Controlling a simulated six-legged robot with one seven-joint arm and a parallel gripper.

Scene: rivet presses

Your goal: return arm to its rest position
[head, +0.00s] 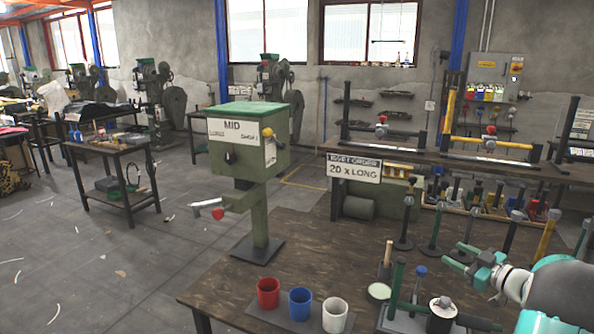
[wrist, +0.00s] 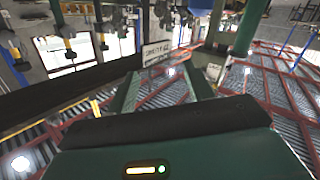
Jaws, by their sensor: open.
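My arm, white and teal, comes in from the right edge of the head view. My gripper (head: 455,256) is at its end, above the right part of the wooden table (head: 240,295). Its green fingers point left and are open, and I see nothing held between them. In the wrist view, my gripper (wrist: 168,88) shows its two fingers apart with only background between them. The wrist picture is turned over, with the stands and the small sign at the top.
A green press marked MID (head: 250,140) stands on the table. A red cup (head: 268,293), a blue cup (head: 301,304) and a white cup (head: 335,314) stand at the front. Several upright tools, including a dark-green post (head: 395,290), are close to my gripper. A sign (head: 354,168) stands behind.

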